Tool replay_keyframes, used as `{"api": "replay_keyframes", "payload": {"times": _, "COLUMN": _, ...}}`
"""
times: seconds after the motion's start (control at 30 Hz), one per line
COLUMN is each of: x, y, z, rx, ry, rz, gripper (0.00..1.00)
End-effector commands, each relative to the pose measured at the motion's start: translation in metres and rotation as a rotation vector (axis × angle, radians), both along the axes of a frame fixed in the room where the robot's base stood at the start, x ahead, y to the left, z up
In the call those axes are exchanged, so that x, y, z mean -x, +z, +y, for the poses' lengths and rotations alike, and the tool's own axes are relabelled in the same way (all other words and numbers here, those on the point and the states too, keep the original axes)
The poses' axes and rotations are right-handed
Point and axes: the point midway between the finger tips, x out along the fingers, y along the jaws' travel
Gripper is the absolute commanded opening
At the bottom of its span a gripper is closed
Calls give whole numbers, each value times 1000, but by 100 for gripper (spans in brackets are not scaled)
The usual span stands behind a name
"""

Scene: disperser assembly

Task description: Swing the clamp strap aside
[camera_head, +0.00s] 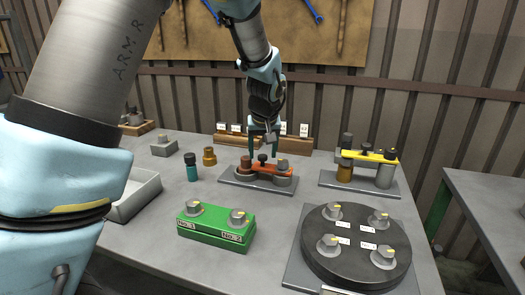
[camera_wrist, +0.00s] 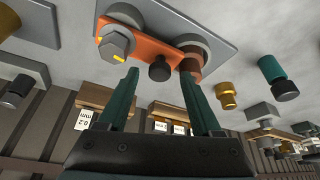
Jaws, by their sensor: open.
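The orange clamp strap (camera_head: 272,169) lies across the two posts of a fixture on a grey base plate (camera_head: 230,180) in the middle of the table. It has a black knob (camera_head: 262,158) at its middle. In the wrist view the strap (camera_wrist: 150,50) spans a hex-headed post (camera_wrist: 117,43) and a brown-capped post (camera_wrist: 190,63), with the black knob (camera_wrist: 159,70) between. My gripper (camera_head: 264,148) is open and empty above the strap. In the wrist view its green fingertips (camera_wrist: 159,76) appear on either side of the knob, apart from it; their exact height is unclear.
A second fixture with a yellow strap (camera_head: 372,155) stands to the right. A green block (camera_head: 215,232) with two knobs and a black round disc (camera_head: 355,260) with several knobs are in front. A teal bottle (camera_head: 191,168) and a brass part (camera_head: 209,156) stand left. Labelled wooden racks (camera_head: 236,140) are behind.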

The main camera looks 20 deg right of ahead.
Motion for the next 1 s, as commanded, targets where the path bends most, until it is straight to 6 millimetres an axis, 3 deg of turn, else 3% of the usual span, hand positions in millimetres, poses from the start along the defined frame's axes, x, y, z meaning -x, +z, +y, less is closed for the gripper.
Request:
{"api": "replay_keyframes", "payload": {"times": 0.4, "x": -3, "y": -8, "z": -1, "rx": 1, "ry": 0, "rz": -1, "gripper": 66}}
{"api": "replay_keyframes", "payload": {"times": 1.0, "x": -3, "y": -8, "z": -1, "rx": 1, "ry": 0, "rz": -1, "gripper": 0}}
